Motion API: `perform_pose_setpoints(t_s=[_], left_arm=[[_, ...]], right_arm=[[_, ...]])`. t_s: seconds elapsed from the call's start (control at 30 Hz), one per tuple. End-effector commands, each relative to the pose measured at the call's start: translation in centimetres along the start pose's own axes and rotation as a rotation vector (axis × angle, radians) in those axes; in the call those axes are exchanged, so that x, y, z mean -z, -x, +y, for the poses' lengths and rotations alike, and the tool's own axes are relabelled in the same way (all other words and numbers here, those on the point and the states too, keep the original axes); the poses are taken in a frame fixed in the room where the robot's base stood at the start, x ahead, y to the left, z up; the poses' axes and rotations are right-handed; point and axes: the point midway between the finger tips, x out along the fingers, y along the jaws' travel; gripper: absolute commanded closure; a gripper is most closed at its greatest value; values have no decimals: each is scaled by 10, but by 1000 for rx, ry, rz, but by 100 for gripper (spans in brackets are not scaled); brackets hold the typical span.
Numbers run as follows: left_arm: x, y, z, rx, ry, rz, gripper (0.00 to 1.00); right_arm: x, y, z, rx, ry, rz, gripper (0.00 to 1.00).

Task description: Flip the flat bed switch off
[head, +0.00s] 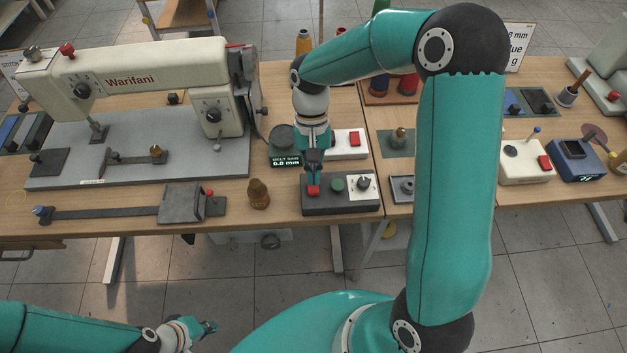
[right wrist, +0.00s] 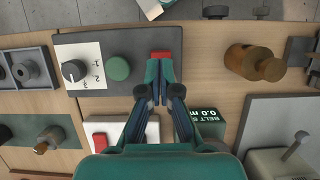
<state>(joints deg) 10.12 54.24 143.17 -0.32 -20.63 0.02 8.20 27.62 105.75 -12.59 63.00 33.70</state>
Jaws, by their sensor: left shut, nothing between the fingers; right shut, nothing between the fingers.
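A dark grey control box (head: 340,207) at the table's front edge carries a red button (head: 313,190), a green button (head: 337,184) and a black knob (head: 364,183) on a white plate. My right gripper (head: 314,178) points down with shut, empty fingertips at the red button. In the right wrist view the fingertips (right wrist: 159,66) overlap the red button (right wrist: 165,53); I cannot tell whether they touch. A white box with a red rocker switch (head: 354,138) stands just behind. No label reading flat bed is legible. My left gripper (head: 208,328) is shut and empty, low in front of the table.
A cream sewing machine (head: 140,75) stands on a grey bed plate (head: 60,135) at left. A brass weight (head: 259,194) stands left of the control box, and a belt gauge display (head: 286,161) behind it. Another white box with a red switch (head: 545,162) stands at right.

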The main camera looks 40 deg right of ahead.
Motion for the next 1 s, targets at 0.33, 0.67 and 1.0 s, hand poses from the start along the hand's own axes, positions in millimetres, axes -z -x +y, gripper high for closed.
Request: perform_pose_setpoints(t_s=[0.33, 0.67, 1.0], left_arm=[[0, 5, 2, 0, 0, 0, 100], [0, 4, 1, 0, 0, 0, 100], [0, -12, -4, 0, 0, 0, 100]], right_arm=[[0, -30, 0, 1, -2, -1, 100], [0, -31, 0, 1, -1, 2, 100], [-1, -36, -1, -3, -2, 81, 100]])
